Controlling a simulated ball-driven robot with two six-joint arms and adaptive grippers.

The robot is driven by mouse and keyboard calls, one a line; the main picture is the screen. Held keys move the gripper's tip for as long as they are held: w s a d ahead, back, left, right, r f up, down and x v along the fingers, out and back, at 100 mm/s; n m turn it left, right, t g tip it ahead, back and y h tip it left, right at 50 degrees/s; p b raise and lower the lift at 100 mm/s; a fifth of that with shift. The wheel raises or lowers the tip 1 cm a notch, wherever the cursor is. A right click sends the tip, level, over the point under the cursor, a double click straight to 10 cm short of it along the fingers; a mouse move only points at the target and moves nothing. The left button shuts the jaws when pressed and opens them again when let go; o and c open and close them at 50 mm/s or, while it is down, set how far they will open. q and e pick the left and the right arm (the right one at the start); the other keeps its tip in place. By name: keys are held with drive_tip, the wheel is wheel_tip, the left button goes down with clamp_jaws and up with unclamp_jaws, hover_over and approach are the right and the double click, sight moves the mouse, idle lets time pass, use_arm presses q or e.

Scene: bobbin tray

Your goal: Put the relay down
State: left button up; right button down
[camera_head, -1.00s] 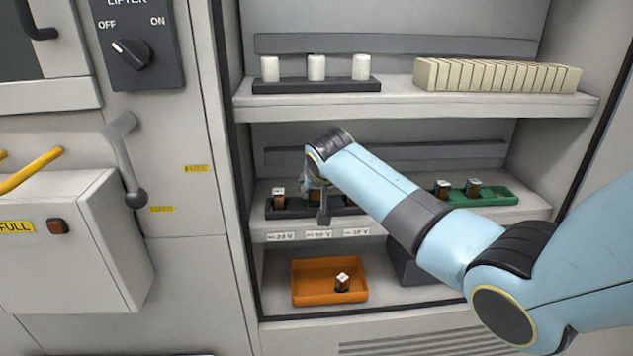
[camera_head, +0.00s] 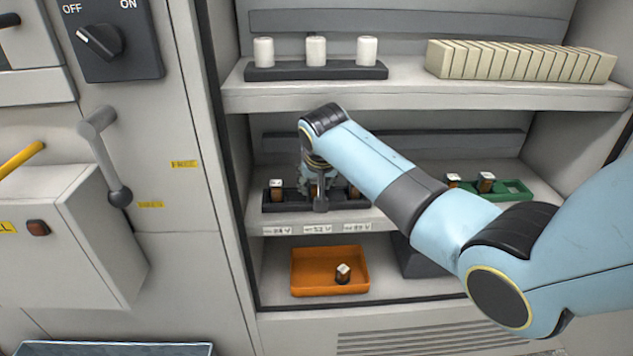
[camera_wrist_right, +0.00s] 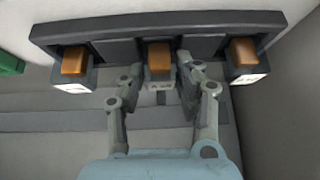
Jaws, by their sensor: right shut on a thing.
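My right gripper (camera_head: 319,190) is at the dark tray (camera_head: 266,207) on the middle shelf. In the wrist view the right gripper (camera_wrist_right: 160,80) is shut on a relay (camera_wrist_right: 158,62) with a copper-brown body and grey end. That relay is at the middle of the dark tray (camera_wrist_right: 110,50), between two other relays, left (camera_wrist_right: 75,62) and right (camera_wrist_right: 243,57). I cannot tell whether it is fully seated. In the head view the gripper hides most of it; the left relay (camera_head: 277,192) shows clearly. My left gripper is out of view.
An orange bin (camera_head: 305,290) with one relay (camera_head: 343,273) stands on the shelf below. A green tray (camera_head: 518,187) with two relays is at the right. White bobbins (camera_head: 316,51) and a row of cream blocks (camera_head: 520,62) fill the upper shelf. Labels (camera_head: 317,229) line the shelf edge.

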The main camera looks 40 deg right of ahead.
drive_tip(key=c, duration=1.3)
unclamp_jaws()
drive_tip(key=shift+f, duration=0.1)
drive_tip(key=shift+c, duration=0.2)
drive_tip(key=o, duration=0.4)
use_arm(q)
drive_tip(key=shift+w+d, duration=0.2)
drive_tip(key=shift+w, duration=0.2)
